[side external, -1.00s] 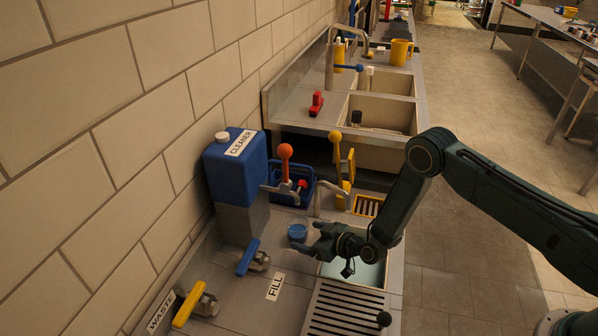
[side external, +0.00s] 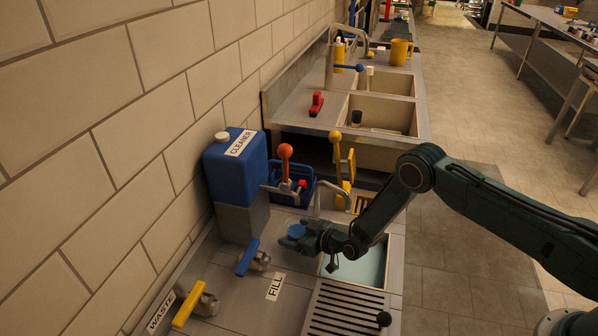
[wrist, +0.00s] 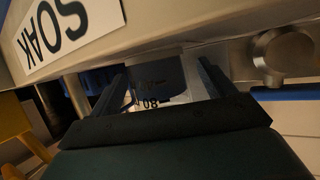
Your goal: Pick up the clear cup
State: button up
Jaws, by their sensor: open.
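The clear cup (side external: 297,230) looks bluish and stands on the steel counter below the blue cleaner jug. My gripper (side external: 289,240) is low at the cup, and its fingers hide part of it in the side view. In the wrist view my gripper (wrist: 163,88) is open, with one finger on each side of what looks like the cup's wall (wrist: 158,72), which carries dark printed marks. I cannot tell whether either finger touches it.
The CLEANER jug (side external: 236,165) stands at the wall behind the cup. An orange-knobbed lever (side external: 285,152) and a tap (side external: 332,196) are close by. A sink basin (side external: 362,270) and a slotted drain (side external: 345,312) lie on the near side.

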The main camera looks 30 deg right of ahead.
aim_at(298, 217)
dwell(0.3)
jog(key=c, duration=1.1)
jog(key=shift+r, duration=0.2)
jog(key=shift+c, duration=0.2)
jog(key=shift+s+d+r, duration=0.1)
jog(key=shift+r, duration=0.4)
notch_tip(298, 217, up, 6)
jog(key=shift+f, duration=0.25)
jog(key=s+d, duration=1.4)
